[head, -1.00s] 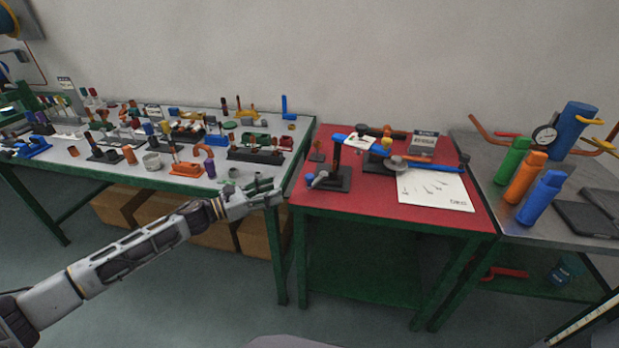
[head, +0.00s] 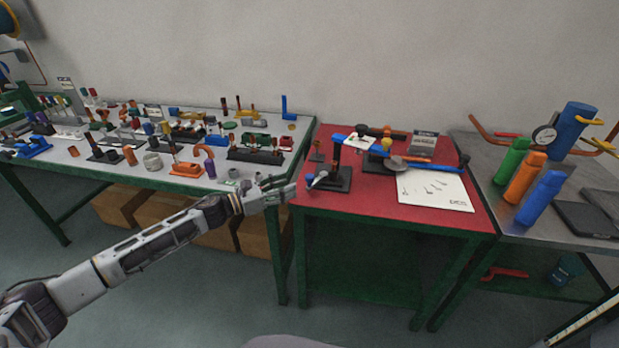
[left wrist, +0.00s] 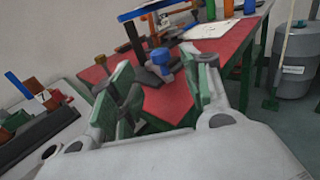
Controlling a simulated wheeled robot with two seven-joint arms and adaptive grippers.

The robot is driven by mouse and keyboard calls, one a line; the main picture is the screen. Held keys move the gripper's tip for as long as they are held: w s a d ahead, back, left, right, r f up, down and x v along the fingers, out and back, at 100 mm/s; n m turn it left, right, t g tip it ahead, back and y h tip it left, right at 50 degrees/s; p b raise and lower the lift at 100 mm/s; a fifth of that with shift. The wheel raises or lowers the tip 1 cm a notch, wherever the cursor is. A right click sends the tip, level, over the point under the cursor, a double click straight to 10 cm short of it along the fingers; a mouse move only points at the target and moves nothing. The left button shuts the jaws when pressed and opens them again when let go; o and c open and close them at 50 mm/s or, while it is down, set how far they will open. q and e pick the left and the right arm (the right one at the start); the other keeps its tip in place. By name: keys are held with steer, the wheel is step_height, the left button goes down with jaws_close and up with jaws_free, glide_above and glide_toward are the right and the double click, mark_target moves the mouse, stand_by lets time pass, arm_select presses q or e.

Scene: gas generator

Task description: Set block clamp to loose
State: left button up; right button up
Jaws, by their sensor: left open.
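In the left wrist view the clamp (left wrist: 135,42) stands ahead, beyond the fingers. My left gripper (head: 282,187) is open and empty, just left of the red table's edge and apart from the clamp. Its green-padded fingers also show in the left wrist view (left wrist: 162,82). My right gripper is not in view.
The left table (head: 205,187) is crowded with small fixtures. Green, orange and blue cylinders (head: 540,198) stand on the grey table at right.

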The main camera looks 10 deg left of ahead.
mark_target(309, 176)
arm_select(q)
steer(key=shift+x, duration=4.55)
jaws_close()
